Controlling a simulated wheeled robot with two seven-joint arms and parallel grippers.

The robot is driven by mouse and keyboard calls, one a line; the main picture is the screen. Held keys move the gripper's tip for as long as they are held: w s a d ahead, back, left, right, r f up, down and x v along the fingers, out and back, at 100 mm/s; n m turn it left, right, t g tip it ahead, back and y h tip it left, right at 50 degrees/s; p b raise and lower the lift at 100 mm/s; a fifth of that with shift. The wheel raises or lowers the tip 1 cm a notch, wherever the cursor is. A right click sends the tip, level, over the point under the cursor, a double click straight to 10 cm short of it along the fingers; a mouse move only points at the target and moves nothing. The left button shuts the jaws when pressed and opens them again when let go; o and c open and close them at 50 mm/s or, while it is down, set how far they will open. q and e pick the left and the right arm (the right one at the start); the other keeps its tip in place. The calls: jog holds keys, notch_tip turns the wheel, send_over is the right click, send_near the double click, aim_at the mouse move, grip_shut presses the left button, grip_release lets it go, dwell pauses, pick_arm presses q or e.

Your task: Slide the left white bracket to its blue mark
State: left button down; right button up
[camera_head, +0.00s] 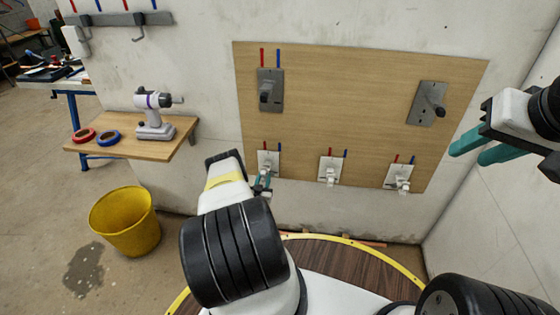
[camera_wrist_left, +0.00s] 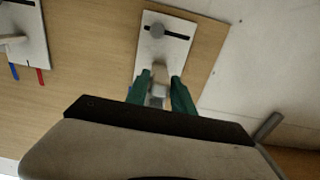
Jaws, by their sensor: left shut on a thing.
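The left white bracket (camera_head: 268,160) is the leftmost of the lower row on the wooden board. A red mark (camera_head: 264,146) and a blue mark (camera_head: 279,147) stand at its top edge. In the left wrist view its white plate (camera_wrist_left: 176,52) shows a dark slot with a round grey bolt. My left gripper (camera_head: 262,184) is at its lower part; its teal fingers (camera_wrist_left: 159,92) are shut on the bracket's projecting piece. In the wrist view the gripper body hides the bracket's marked edge. My right gripper (camera_head: 468,153) is open and empty, off to the right.
Two more white brackets (camera_head: 331,168) (camera_head: 398,177) sit to the right on the board (camera_head: 350,105). Grey brackets (camera_head: 270,90) (camera_head: 428,103) are above. A shelf (camera_head: 140,145) with a drill (camera_head: 155,113) and a yellow bucket (camera_head: 125,222) are left.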

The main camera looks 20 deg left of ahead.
pick_arm(q)
jog(key=shift+d, duration=0.1)
jog(key=d, duration=0.2)
jog(key=w+d, duration=0.1)
jog(key=d, duration=0.2)
jog(key=shift+w+d, duration=0.1)
jog(key=c, duration=1.2)
grip_release()
jog(key=shift+c, duration=0.2)
jog(key=v, duration=0.7)
jog(key=shift+s, duration=0.4)
